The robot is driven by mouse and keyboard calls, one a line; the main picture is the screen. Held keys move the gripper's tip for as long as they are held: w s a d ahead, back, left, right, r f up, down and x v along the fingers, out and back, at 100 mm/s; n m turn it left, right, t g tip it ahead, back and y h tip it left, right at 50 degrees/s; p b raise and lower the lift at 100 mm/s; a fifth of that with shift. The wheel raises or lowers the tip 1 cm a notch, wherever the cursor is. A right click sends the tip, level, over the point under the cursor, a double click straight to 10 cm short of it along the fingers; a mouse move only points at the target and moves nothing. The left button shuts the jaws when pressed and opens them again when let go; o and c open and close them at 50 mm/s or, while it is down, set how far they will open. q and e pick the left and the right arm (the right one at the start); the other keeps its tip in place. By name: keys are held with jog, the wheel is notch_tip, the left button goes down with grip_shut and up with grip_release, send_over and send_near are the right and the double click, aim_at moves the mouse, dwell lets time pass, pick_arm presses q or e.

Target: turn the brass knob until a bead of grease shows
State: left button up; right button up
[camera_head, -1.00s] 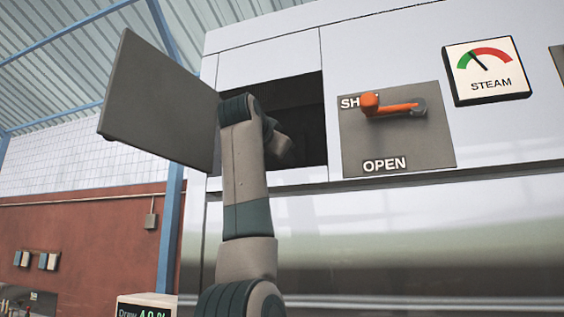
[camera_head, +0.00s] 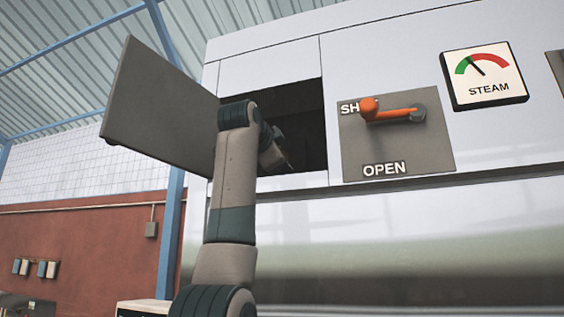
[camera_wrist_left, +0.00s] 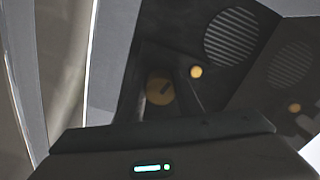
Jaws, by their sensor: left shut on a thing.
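In the left wrist view, the round brass knob (camera_wrist_left: 160,90) with a dark slot shows dimly inside a dark recess, between the fingers of my left gripper (camera_wrist_left: 168,100). The gripper is shut on it. A small bright yellow-orange round spot (camera_wrist_left: 196,72) shows just right of and above the knob; I cannot tell whether it is grease or a fitting. In the head view my left arm reaches up into the dark opening (camera_head: 305,120) of the white machine, where the gripper's tips and the knob are hidden. My right gripper is not in view.
A grey hatch door (camera_head: 155,105) stands open left of the opening. Right of it are an orange lever (camera_head: 390,110) at SHUT and a steam gauge (camera_head: 485,75). In the wrist view a round louvred vent (camera_wrist_left: 232,37) sits above right of the knob.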

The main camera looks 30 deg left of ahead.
pick_arm(q)
jog(key=o, duration=1)
jog(key=shift+o, duration=0.2)
jog(key=shift+s, duration=0.1)
jog(key=shift+s+d+f+b, duration=0.15)
jog(key=shift+s+b, duration=0.3)
jog(key=b+v, duration=0.7)
jog(key=v, duration=0.9)
jog(key=shift+b, duration=0.35)
jog(key=shift+s, duration=0.15)
